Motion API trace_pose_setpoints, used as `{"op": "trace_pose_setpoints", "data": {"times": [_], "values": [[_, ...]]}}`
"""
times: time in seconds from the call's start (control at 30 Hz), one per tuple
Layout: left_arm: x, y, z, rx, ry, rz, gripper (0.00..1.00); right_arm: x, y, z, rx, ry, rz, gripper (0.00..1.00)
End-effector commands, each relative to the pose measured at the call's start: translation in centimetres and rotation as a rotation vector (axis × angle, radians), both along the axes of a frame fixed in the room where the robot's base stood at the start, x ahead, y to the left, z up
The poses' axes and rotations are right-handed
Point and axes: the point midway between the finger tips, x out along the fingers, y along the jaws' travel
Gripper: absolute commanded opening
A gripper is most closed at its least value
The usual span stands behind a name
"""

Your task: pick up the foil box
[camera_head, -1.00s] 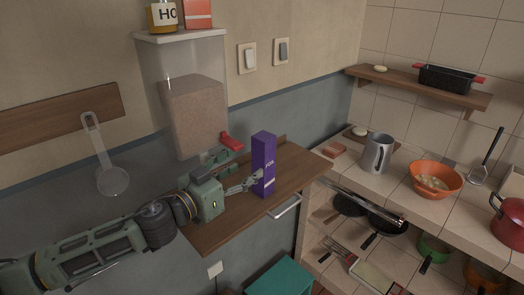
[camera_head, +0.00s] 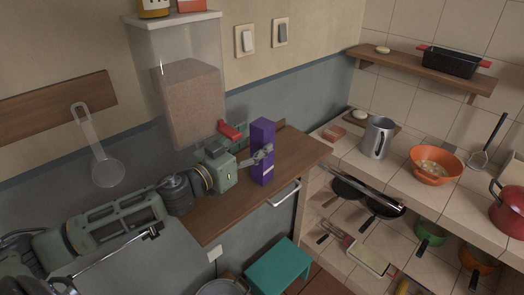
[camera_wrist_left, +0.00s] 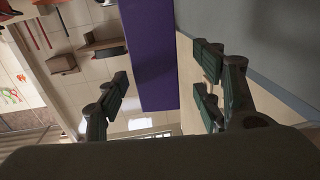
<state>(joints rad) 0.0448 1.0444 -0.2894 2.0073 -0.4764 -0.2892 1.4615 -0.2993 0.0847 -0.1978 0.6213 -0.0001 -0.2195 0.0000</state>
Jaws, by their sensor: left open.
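The foil box, a tall purple box (camera_head: 263,140), stands upright on the wooden counter by the wall. My left gripper (camera_head: 262,155) comes in from the left, with its fingers at the box's middle height. In the left wrist view the purple box (camera_wrist_left: 152,55) shows between the two open fingers of the left gripper (camera_wrist_left: 163,90). A gap shows on the right side of the box; contact with either finger cannot be told. My right gripper is in neither view.
A clear dispenser (camera_head: 180,95) with a red lever (camera_head: 230,131) hangs on the wall just above and behind the gripper. A metal rail (camera_head: 284,193) runs along the counter's front edge. Bare wood (camera_head: 300,150) lies right of the box.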

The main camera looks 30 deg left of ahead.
Motion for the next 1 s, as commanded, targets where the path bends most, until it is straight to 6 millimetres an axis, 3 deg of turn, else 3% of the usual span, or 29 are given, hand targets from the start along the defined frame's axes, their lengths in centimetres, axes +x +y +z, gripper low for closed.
{"op": "trace_pose_setpoints", "data": {"times": [0.1, 0.3, 0.63, 1.0], "values": [[1.5, -0.7, 0.3, -0.003, -0.003, 0.001, 0.61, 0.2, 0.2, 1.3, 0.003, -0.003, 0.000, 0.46], [3.3, -1.1, 0.0, 0.000, -0.002, 0.001, 0.61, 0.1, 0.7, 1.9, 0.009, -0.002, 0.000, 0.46], [3.6, -1.3, -0.2, 0.001, -0.001, 0.000, 0.61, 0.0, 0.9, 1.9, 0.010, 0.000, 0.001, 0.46], [3.6, -1.2, -0.2, 0.000, 0.000, 0.000, 0.29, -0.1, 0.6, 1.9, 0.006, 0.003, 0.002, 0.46]]}}
